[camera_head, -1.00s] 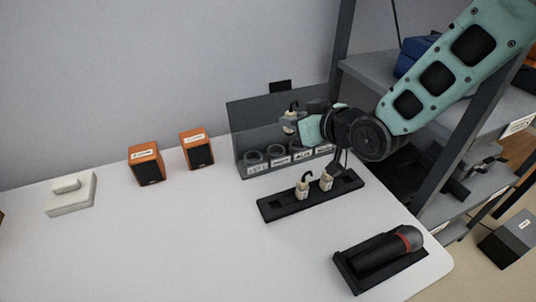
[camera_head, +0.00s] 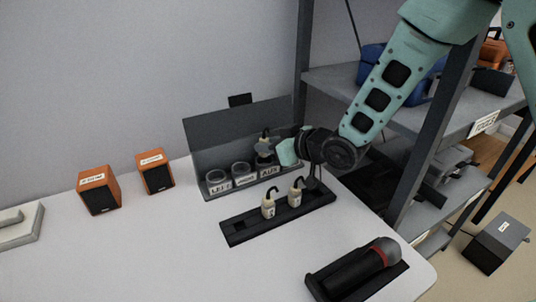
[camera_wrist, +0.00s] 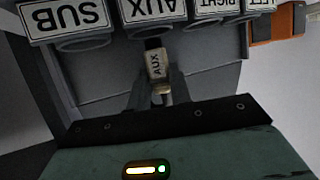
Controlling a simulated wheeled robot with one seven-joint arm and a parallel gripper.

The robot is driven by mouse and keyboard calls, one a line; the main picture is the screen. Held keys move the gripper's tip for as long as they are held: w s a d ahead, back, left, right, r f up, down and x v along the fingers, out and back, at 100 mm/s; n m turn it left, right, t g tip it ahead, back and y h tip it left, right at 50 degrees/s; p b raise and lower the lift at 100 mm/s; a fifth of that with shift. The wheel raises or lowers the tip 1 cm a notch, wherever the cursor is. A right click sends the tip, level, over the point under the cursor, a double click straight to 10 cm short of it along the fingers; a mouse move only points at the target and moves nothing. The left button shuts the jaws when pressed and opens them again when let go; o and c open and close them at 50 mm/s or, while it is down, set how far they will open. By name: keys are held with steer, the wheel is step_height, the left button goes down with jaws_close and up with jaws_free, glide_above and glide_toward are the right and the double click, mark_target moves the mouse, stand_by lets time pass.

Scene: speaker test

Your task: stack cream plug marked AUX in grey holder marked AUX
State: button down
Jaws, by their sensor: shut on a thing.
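My gripper (camera_wrist: 160,90) is shut on the cream plug marked AUX (camera_wrist: 156,64), whose label is readable in the wrist view. In the head view my gripper (camera_head: 268,147) is over the grey holder marked AUX (camera_head: 268,171), in the row at the wall-side rack. The plug's dark end points at this holder's label (camera_wrist: 152,10) in the wrist view. The plug looks just above the holder's ring; I cannot tell whether they touch.
Grey holders marked LEFT (camera_head: 219,185) and RIGHT (camera_head: 245,178) stand to the left; SUB (camera_wrist: 64,18) is on the other side. Two cream plugs (camera_head: 268,206) stand in a black tray (camera_head: 240,232) in front. Orange speakers (camera_head: 98,190) are left. A microphone (camera_head: 360,268) lies front right.

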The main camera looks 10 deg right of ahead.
mark_target(267, 157)
step_height(267, 157, down, 2)
steer(key=shift+f, duration=0.25)
steer(key=shift+f+b, duration=0.5)
steer(key=shift+b, duration=0.1)
steer(key=shift+f, duration=0.1)
steer(key=shift+s, duration=0.1)
